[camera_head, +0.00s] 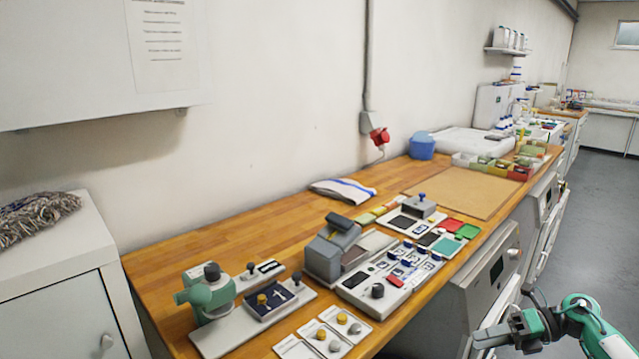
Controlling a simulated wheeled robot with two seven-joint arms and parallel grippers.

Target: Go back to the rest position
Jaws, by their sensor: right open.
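My right gripper (492,337) is at the lower right, in front of the white machines under the counter. It is open, and nothing shows between its fingers. It is apart from the wooden counter (222,258) and everything on it. My left gripper is not in the view.
The counter holds a green and white press (208,293), a grey device (328,252), a control panel (378,291), cards and a brown board (462,188). A blue tub (422,146) stands by the wall. A white cabinet (60,290) is at left. Grey floor (601,215) is clear at right.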

